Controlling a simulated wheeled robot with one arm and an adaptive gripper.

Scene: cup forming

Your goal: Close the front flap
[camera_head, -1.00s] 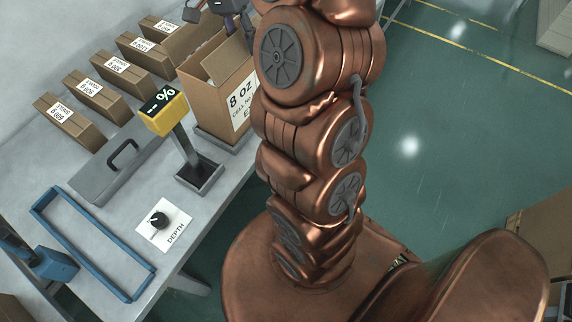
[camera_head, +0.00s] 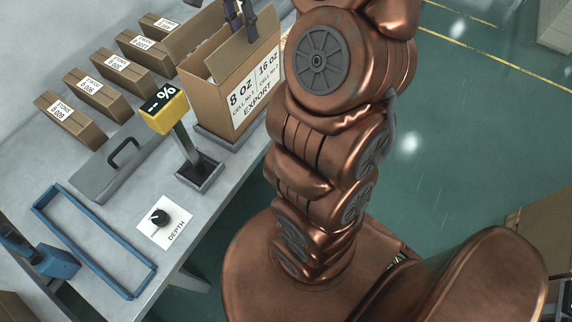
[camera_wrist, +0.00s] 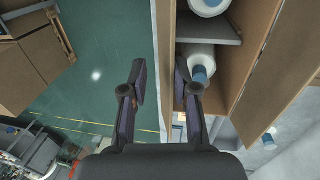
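My dark gripper (camera_head: 243,22) is at the carton's upper edge, partly cut off by the frame. In the wrist view my gripper (camera_wrist: 161,82) has its fingers apart, with a pale strip of carton edge between them and nothing clamped. The carton's inside shows white and blue rolled items (camera_wrist: 200,57), and a long flap (camera_wrist: 268,72) slants at the right. I cannot tell which flap is the front one.
A yellow percent display (camera_head: 165,108) stands close in front of the carton. Several small labelled cartons (camera_head: 120,72) line the bench's back. A grey lidded plate with handle (camera_head: 110,165), a blue frame (camera_head: 92,240) and a depth dial (camera_head: 160,217) lie nearer.

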